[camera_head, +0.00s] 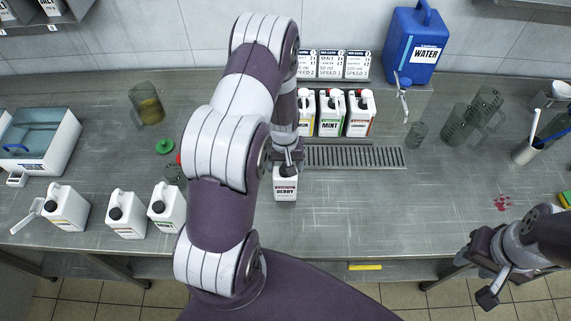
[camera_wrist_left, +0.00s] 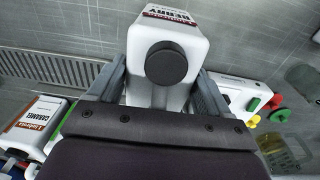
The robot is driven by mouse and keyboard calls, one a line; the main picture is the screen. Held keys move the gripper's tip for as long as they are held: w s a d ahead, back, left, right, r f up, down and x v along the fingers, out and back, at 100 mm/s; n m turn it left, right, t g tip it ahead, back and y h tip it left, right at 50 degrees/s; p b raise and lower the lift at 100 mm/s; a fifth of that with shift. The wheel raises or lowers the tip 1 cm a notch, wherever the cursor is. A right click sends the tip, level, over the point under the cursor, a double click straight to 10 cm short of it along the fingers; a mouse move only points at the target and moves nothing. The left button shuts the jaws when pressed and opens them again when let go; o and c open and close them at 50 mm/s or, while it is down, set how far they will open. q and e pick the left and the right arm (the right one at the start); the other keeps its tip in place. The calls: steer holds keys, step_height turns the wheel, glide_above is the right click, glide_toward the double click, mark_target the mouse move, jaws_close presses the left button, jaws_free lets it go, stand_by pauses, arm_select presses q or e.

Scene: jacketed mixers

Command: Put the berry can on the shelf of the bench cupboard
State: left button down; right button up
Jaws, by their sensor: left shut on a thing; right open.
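The berry can (camera_head: 285,188), a white can with a black cap and a dark red label, is below my left gripper (camera_head: 288,163) near the middle of the bench. In the left wrist view the berry can (camera_wrist_left: 168,32) sits between the two fingers of my left gripper (camera_wrist_left: 160,88), which is shut on it. I cannot tell whether the can touches the bench top. My right gripper (camera_head: 487,272) is open and empty near the front right edge. The bench cupboard's shelf is not visible; a yellow bar (camera_head: 365,267) shows below the bench's front edge.
Several white cans (camera_head: 126,214) stand at the left of the bench (camera_head: 340,220). Labelled cans (camera_head: 329,112) stand behind a drain grate (camera_head: 355,157). A blue water container (camera_head: 414,45) is at the back. Clear jugs (camera_head: 455,125) stand at the right. The front middle is clear.

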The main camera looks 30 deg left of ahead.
arm_select(q)
steer(key=shift+s+f, duration=0.1)
steer(key=shift+f, duration=0.75)
steer(key=shift+w+f, duration=0.2)
steer(key=shift+w, duration=0.1)
steer(key=shift+f, duration=0.15)
jaws_free()
steer(key=shift+s, duration=0.25)
steer(key=shift+w+r, duration=0.1)
steer(key=shift+r, duration=0.1)
